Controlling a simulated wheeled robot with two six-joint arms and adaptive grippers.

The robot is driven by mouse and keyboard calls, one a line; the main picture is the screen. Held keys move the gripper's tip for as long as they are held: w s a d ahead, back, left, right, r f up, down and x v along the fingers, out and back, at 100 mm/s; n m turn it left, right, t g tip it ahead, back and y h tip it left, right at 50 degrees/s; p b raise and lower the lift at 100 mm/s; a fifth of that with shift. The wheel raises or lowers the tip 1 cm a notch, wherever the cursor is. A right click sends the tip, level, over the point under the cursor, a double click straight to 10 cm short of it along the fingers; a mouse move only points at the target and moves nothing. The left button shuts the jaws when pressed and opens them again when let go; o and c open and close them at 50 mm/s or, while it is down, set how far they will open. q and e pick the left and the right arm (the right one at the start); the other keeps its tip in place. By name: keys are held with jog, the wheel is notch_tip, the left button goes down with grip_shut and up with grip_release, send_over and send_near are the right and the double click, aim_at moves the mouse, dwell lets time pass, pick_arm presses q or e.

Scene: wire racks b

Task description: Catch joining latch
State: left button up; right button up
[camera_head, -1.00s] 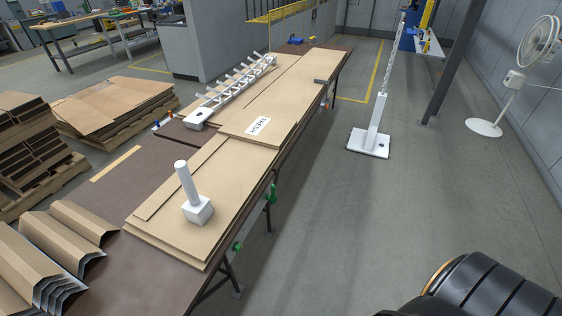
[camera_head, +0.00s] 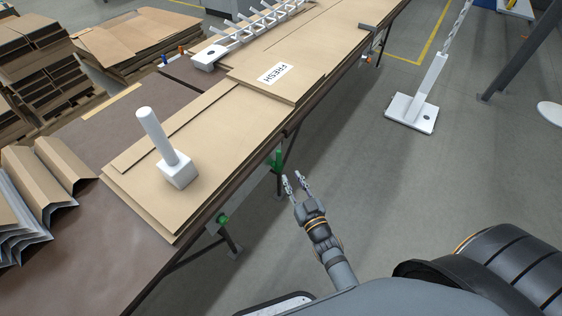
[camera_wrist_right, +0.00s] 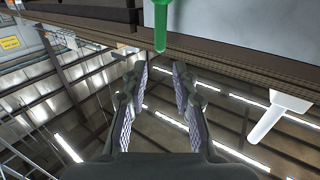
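A green latch (camera_head: 276,160) is on the near side edge of the long table, below the cardboard sheets. Its green handle (camera_wrist_right: 160,24) hangs at the top of the right wrist view, ahead of the fingertips. A second green piece (camera_head: 222,219) is on the same edge, nearer to me. I cannot tell which of the two is the joining latch. My right gripper (camera_head: 294,180) is open and empty beside the table edge, close to the first green latch, apart from it. Both fingers show apart in the wrist view (camera_wrist_right: 160,72). My left gripper is out of view.
The brown table (camera_head: 107,229) carries cardboard sheets (camera_head: 230,130), a white block with a post (camera_head: 175,169) and a white rack (camera_head: 262,25). Table legs stand under the edge. A white stand (camera_head: 411,112) is on the floor at right. The floor between is clear.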

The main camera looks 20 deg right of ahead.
aim_at(280, 155)
jog(key=w, duration=1)
jog(key=shift+w+a+b, duration=0.25)
jog(key=shift+a+b, duration=0.05)
jog(key=shift+a, duration=0.1)
grip_shut()
